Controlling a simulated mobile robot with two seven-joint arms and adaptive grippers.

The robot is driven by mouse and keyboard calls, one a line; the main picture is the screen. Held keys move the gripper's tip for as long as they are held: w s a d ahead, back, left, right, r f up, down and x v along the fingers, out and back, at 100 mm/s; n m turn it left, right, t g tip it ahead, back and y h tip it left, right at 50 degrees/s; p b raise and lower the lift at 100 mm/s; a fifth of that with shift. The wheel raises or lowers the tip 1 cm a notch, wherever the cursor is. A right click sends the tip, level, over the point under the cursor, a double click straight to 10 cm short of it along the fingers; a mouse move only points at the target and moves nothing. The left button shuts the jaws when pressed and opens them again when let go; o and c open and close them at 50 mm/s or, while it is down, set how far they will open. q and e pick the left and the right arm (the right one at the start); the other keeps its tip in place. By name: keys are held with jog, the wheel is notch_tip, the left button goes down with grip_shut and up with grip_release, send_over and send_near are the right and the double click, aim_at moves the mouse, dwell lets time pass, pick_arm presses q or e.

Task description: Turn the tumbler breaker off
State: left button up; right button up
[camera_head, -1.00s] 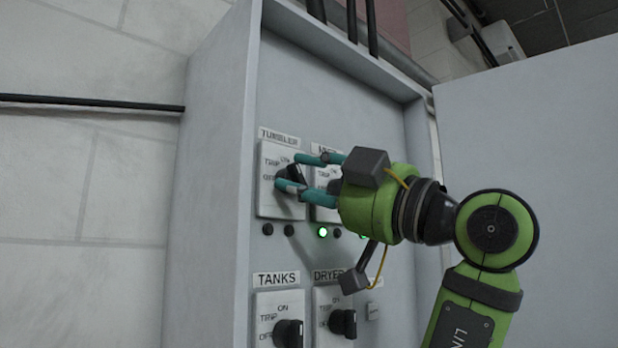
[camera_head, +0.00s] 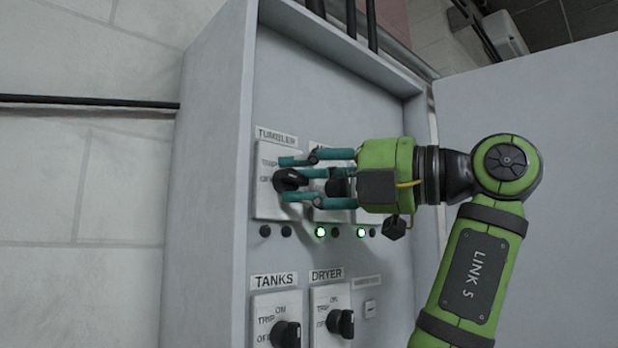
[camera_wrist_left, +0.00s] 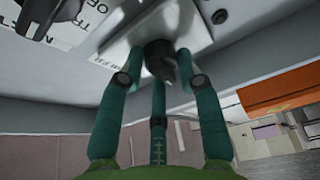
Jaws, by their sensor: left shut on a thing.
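The tumbler breaker (camera_head: 268,208) is a white plate with a black rotary knob (camera_head: 289,180), under a TUMBLER label in the wall cabinet. The plate shows TRIP and OFF; the ON mark is covered or unclear. My left gripper (camera_head: 290,180) has teal fingers shut around this knob, with the green palm to its right. The knob lies near the OFF side; its exact pointer setting is partly hidden by the fingers. In the left wrist view, the black knob (camera_wrist_left: 161,60) sits between the fingertips, in front of its white plate. My right gripper is not in view.
A neighbouring breaker's knob (camera_head: 337,187) is partly behind my fingers. The tanks knob (camera_head: 286,334) and dryer knob (camera_head: 341,322) are below. Two green lamps glow (camera_head: 320,232); the lamps under the tumbler breaker are dark (camera_head: 265,231). The cabinet's side wall (camera_head: 205,200) is at left.

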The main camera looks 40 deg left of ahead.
pick_arm(q)
jog(key=shift+f+n+h, duration=0.15)
jog(key=shift+n+h, duration=0.25)
jog(key=shift+n, duration=0.5)
jog(key=o, duration=1.1)
jog(key=shift+s+a, duration=0.2)
jog(key=shift+s, duration=0.05)
jog(key=shift+v, duration=3.7)
